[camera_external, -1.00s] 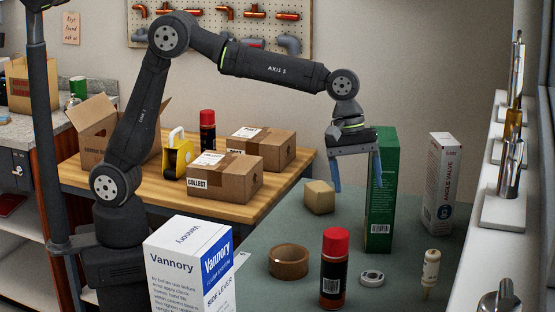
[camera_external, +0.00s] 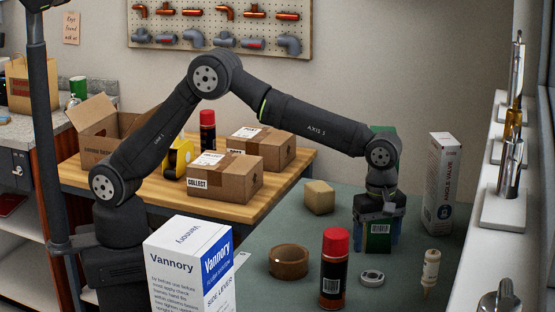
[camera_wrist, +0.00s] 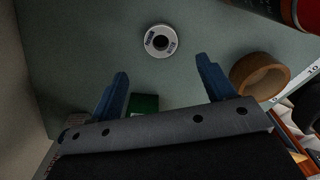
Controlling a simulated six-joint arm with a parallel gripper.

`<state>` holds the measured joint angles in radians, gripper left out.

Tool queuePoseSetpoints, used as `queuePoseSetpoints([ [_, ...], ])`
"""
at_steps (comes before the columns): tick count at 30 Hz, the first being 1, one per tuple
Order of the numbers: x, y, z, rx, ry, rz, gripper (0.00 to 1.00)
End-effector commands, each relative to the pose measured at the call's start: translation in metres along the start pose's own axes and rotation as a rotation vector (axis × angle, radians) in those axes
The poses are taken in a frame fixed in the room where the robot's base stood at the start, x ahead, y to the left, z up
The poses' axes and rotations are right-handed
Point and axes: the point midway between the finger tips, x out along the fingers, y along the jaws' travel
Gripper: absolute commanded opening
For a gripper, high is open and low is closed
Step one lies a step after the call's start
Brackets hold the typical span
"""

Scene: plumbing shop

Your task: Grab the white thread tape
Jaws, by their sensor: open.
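The white thread tape (camera_external: 371,278) is a small white roll with a dark hole, lying flat on the grey-green table. In the wrist view the tape (camera_wrist: 160,41) shows whole, ahead of the gap between my blue fingers. My gripper (camera_external: 378,245) is behind the tape in the external view, pointing down and apart from it. In the wrist view my gripper (camera_wrist: 163,80) is open with nothing between its fingertips.
A red-capped can (camera_external: 335,268) and a brown tape roll (camera_external: 289,261) stand left of the thread tape. A cream bottle-like item (camera_external: 430,268) is on its right. A green box (camera_external: 385,130) is mostly hidden behind my gripper; a white box (camera_external: 441,185) stands right of it.

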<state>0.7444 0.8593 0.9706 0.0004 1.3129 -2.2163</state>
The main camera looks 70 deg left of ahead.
Motion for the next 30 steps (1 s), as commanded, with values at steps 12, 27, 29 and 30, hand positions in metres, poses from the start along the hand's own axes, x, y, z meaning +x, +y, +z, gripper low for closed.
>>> queuePoseSetpoints([
  [12, 0.045, -0.001, -0.001, 0.000, 0.000, -0.001, 0.75],
  [27, 0.088, -0.002, -0.003, 0.001, -0.002, 0.001, 0.75],
  [29, 0.088, -0.002, -0.003, 0.001, -0.002, 0.001, 0.75],
  [30, 0.088, -0.002, -0.003, 0.001, -0.002, 0.001, 0.71],
])
